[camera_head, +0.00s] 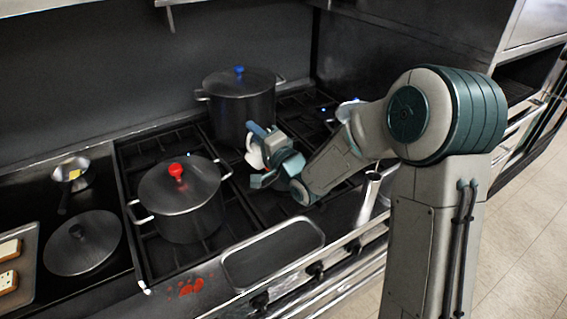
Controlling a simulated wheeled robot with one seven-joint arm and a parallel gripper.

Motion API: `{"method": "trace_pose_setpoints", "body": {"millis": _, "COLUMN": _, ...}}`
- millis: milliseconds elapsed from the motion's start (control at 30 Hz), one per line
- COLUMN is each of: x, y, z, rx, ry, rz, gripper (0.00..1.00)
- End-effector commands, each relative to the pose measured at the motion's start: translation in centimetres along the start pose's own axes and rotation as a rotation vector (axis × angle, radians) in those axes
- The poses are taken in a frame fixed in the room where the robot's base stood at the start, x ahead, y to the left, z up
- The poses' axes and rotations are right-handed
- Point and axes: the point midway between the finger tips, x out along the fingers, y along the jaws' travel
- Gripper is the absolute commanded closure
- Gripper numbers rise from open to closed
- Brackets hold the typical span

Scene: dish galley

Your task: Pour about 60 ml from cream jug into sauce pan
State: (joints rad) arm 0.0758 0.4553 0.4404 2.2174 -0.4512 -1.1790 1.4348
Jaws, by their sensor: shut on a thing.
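My gripper (259,155) is above the stove, between the two lidded pots, with its blue fingers pointing left. It is shut on a small white thing (253,157), which looks like the cream jug; the fingers cover much of it, and its contents and exact tilt cannot be told. A small silver pan (83,181) with a dark handle and something yellow inside stands at the far left, well away from my gripper. Another shiny round vessel (345,110) is partly hidden behind my arm at the back right. I cannot tell which of these is the sauce pan.
A pot with a red-knobbed lid (182,207) stands left of my gripper; a blue-knobbed pot (240,107) stands close behind it. A loose lid (82,243) and a bread tray (30,235) lie left. An empty shallow tray (272,254) and a silver cylinder (368,198) are in front.

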Motion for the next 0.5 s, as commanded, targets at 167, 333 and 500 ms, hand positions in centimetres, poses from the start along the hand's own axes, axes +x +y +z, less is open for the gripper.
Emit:
{"method": "trace_pose_setpoints", "body": {"millis": 167, "x": 0.2, "y": -0.1, "z": 1.4, "rx": -0.174, "ry": -0.029, "rz": 0.011, "gripper": 1.00}}
{"method": "trace_pose_setpoints", "body": {"millis": 333, "x": 0.2, "y": 0.3, "z": 2.7, "rx": -0.286, "ry": -0.048, "rz": 0.024, "gripper": 1.00}}
{"method": "trace_pose_setpoints", "body": {"millis": 500, "x": 0.3, "y": 1.0, "z": 4.1, "rx": -0.372, "ry": -0.063, "rz": 0.031, "gripper": 1.00}}
